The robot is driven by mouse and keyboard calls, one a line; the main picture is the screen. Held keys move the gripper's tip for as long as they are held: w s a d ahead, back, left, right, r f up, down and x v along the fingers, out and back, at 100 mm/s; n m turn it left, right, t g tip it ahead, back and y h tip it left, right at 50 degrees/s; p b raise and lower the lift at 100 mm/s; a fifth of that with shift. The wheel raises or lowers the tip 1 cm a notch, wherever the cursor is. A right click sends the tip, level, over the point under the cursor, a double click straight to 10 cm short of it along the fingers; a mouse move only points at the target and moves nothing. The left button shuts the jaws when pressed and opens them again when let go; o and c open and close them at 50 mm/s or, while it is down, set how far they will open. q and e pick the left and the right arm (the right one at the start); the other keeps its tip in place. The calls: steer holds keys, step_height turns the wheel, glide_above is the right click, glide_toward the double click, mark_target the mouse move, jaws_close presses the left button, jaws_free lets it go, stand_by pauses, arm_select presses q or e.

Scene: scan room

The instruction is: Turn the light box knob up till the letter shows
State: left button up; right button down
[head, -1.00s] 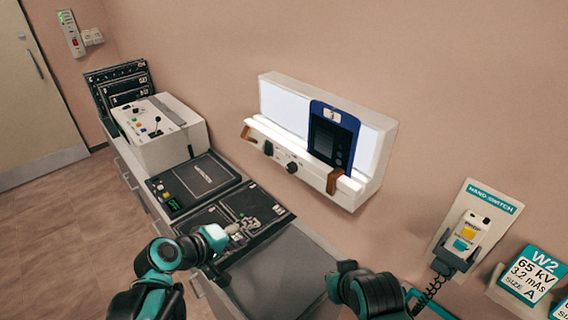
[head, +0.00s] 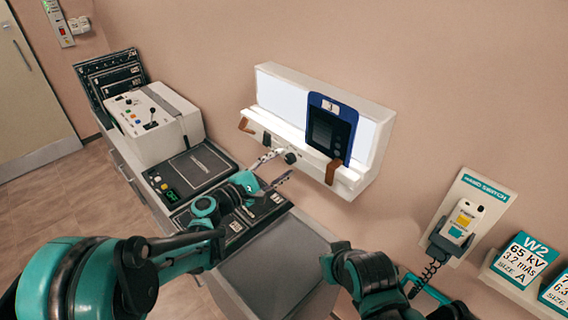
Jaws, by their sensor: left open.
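The white light box (head: 382,127) is fixed to the wall with its panel lit. A blue-framed dark film (head: 327,131) stands against its right part; I can make out no letter in its dark area. The black round knob (head: 290,158) is on the light box's front ledge. My left gripper (head: 281,165) is open just in front of the ledge, its fingertips close to the knob; I cannot tell if they touch it. My right arm shows at lower centre, but no fingers of its gripper can be made out.
Brown clips (head: 333,171) stick out from the ledge. Below are the counter's dark panels (head: 202,165) and a control console (head: 150,124). A hand switch (head: 462,221) in a holder and a W2 card (head: 525,258) are at right.

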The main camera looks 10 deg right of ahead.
arm_select(q)
steer(key=shift+x, duration=0.85)
jaws_close()
steer(key=shift+m, duration=0.3)
steer(key=m+b, duration=0.1)
steer(key=m, duration=0.3)
steer(key=shift+m, duration=0.4)
steer(key=m+b, duration=0.1)
steer(key=m, duration=0.5)
steer(key=shift+m, duration=0.3)
